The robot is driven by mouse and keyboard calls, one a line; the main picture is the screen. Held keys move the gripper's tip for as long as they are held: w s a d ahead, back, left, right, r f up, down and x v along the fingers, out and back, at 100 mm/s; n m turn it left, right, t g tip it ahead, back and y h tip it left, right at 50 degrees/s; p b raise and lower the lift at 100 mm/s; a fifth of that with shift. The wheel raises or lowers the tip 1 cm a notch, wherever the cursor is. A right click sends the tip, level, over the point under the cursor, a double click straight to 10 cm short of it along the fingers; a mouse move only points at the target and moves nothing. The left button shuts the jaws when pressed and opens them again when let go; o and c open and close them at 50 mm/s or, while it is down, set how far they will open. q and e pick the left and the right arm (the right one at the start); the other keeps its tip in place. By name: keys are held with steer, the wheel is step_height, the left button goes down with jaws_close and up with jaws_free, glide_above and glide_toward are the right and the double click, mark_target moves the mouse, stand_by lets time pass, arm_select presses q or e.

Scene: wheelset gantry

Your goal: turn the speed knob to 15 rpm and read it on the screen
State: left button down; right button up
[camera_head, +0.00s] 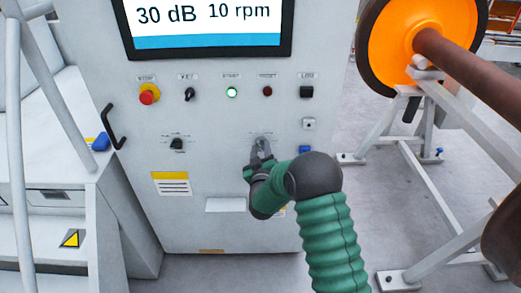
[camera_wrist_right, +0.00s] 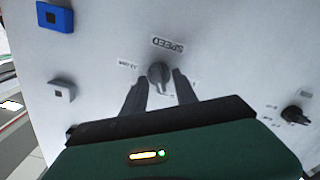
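The screen (camera_head: 207,25) at the top of the grey cabinet reads 30 dB and 10 rpm. The speed knob (camera_wrist_right: 159,74) is a dark grey round knob below a SPEED label (camera_wrist_right: 168,44) in the wrist view. My right gripper (camera_wrist_right: 160,80) has its two fingers apart, one on each side of the knob. I cannot tell whether the fingers touch it. In the head view my right gripper (camera_head: 262,148) is at the cabinet front and mostly hides the knob. My left gripper is not in view.
A red stop button (camera_head: 149,94), a green-lit button (camera_head: 232,92) and a black switch (camera_head: 306,92) sit above. Another knob (camera_head: 177,144) is to the left. A black handle (camera_head: 112,127) juts from the left edge. An orange wheel (camera_head: 420,35) on a stand is at right.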

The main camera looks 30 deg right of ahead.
jaws_close()
steer(key=shift+m, duration=0.3)
stand_by(0.3)
steer(key=shift+f+m+b, duration=0.1)
steer(key=shift+m+b, duration=0.4)
steer(key=m+b, duration=0.2)
steer(key=m, duration=0.2)
steer(key=shift+f+b, duration=0.1)
steer(key=shift+b, duration=0.25)
steer(key=m+b, duration=0.2)
steer(key=m, duration=0.1)
steer(key=shift+s+d+m, duration=0.1)
steer(key=shift+m, duration=0.2)
steer(key=shift+m+b, duration=0.95)
steer(key=shift+m, duration=0.35)
